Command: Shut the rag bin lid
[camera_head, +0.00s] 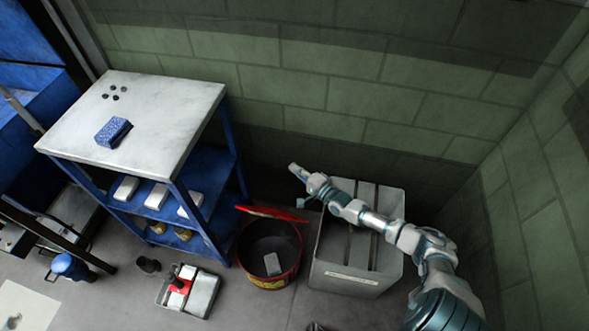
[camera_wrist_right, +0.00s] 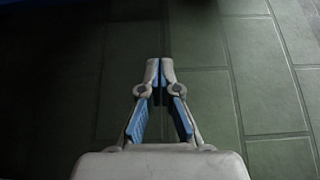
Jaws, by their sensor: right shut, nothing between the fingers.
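The rag bin (camera_head: 268,258) is a round red bin on the floor in the head view, with a yellow label low on its front. Its red lid (camera_head: 272,213) stands open at the back rim, seen nearly edge-on. A pale grey item (camera_head: 272,264) lies inside the dark bin. My right gripper (camera_head: 293,168) is above and behind the lid, apart from it, near the green wall. In the right wrist view the right gripper (camera_wrist_right: 160,64) has its fingertips together, with nothing between them. The bin does not show in that view. My left gripper is not in view.
A blue shelf unit with a white top (camera_head: 150,115) stands left of the bin. A grey box-shaped container (camera_head: 335,270) stands close on its right, under my right arm. A grey tray (camera_head: 203,293) lies on the floor in front. The block wall (camera_head: 300,90) is behind.

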